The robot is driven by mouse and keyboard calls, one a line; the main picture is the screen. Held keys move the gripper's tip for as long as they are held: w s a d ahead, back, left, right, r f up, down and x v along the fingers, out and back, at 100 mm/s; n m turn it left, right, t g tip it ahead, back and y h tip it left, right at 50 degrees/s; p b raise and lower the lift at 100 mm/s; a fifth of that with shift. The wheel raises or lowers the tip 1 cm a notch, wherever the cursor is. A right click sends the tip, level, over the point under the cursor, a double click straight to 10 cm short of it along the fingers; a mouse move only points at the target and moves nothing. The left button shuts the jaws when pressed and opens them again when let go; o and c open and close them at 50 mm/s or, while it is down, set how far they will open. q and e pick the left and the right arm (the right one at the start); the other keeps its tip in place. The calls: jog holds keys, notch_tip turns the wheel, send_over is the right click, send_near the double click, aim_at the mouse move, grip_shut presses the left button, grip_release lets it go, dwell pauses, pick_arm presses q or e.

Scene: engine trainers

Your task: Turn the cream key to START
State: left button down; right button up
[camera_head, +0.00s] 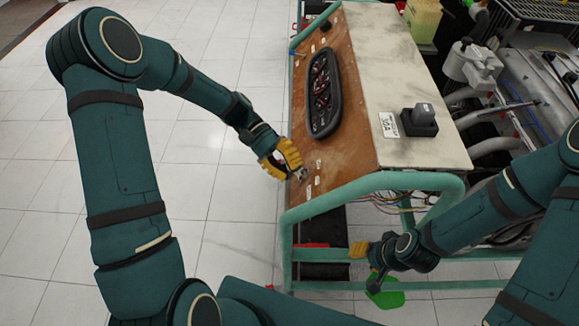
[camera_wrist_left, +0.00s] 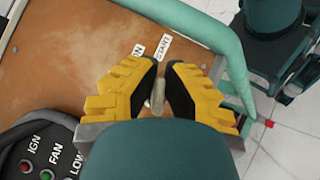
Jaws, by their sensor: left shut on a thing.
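The cream key (camera_wrist_left: 157,97) sits between the dark pads of my left gripper (camera_wrist_left: 161,80) in the left wrist view, and the gripper is shut on it. The key's long side runs nearly straight up the picture. The START label (camera_wrist_left: 163,47) and the ON label (camera_wrist_left: 138,50) lie just beyond the fingertips, on the brown panel. In the head view my left gripper (camera_head: 293,170) reaches the lower left part of the brown panel (camera_head: 345,150); the key is hard to make out there. My right gripper (camera_head: 360,250) is low, beyond the stand's near end; its jaws are unclear.
An oval gauge cluster (camera_head: 324,92) stands out from the panel above my left gripper. A green tube frame (camera_head: 370,183) edges the stand. A black switch box (camera_head: 419,121) sits on the pale top. Engine parts (camera_head: 475,65) crowd the right; the tiled floor at left is clear.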

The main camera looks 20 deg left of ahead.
pick_arm(q)
jog(key=c, duration=1.1)
grip_release()
jog(key=shift+o, duration=0.2)
jog(key=v, duration=1.2)
jog(key=shift+s, duration=0.1)
